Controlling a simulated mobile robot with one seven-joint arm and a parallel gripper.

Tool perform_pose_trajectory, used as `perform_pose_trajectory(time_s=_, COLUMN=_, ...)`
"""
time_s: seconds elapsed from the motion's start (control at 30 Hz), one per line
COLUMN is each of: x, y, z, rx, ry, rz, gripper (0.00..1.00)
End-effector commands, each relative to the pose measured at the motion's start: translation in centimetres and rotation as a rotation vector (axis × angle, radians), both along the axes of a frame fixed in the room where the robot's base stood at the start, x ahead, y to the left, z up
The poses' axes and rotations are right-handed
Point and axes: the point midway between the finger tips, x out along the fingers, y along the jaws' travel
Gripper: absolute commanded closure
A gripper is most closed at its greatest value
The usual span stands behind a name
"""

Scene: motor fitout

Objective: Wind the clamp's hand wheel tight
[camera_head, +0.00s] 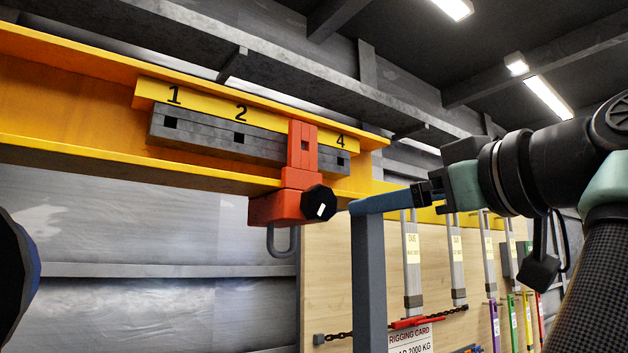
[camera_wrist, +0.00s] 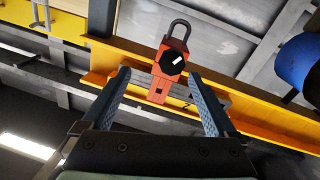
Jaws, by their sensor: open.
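The clamp (camera_head: 298,178) is orange-red and sits on the yellow beam (camera_head: 60,105), at the third place between the marks 2 and 4. Its black hand wheel (camera_head: 319,203), with a white mark, faces my side, and a grey shackle (camera_head: 282,242) hangs below. My gripper (camera_head: 354,206) is right of the wheel in the head view, apart from it, with blue fingers pointing left. In the wrist view my gripper (camera_wrist: 162,74) is open and empty. The hand wheel (camera_wrist: 173,62) shows between its fingers, farther off, with the clamp body (camera_wrist: 162,88) around it.
A grey post (camera_head: 369,285) stands below my fingers in the head view. A wooden board (camera_head: 325,285) with hanging slings and a rigging card (camera_head: 410,340) is at lower right. A blue round object (camera_wrist: 302,62) is at the wrist view's right edge.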

Motion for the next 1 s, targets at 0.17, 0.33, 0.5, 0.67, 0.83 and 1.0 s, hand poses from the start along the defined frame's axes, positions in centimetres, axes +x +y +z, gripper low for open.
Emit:
perform_pose_trajectory(time_s=0.17, x=-1.2, y=1.3, z=1.9, rx=-0.038, ry=-0.009, rz=0.102, gripper=0.07)
perform_pose_trajectory(time_s=0.33, x=-0.1, y=2.4, z=2.1, rx=-0.042, ry=-0.007, rz=0.112, gripper=0.07)
perform_pose_trajectory(time_s=0.5, x=2.6, y=4.4, z=2.4, rx=-0.040, ry=-0.004, rz=0.112, gripper=0.07)
perform_pose_trajectory(time_s=0.67, x=5.3, y=6.4, z=2.4, rx=-0.041, ry=-0.005, rz=0.110, gripper=0.07)
perform_pose_trajectory(time_s=0.83, x=7.5, y=7.8, z=2.2, rx=-0.041, ry=-0.006, rz=0.107, gripper=0.07)
perform_pose_trajectory(time_s=1.0, x=8.7, y=8.6, z=2.0, rx=-0.041, ry=-0.009, rz=0.105, gripper=0.07)
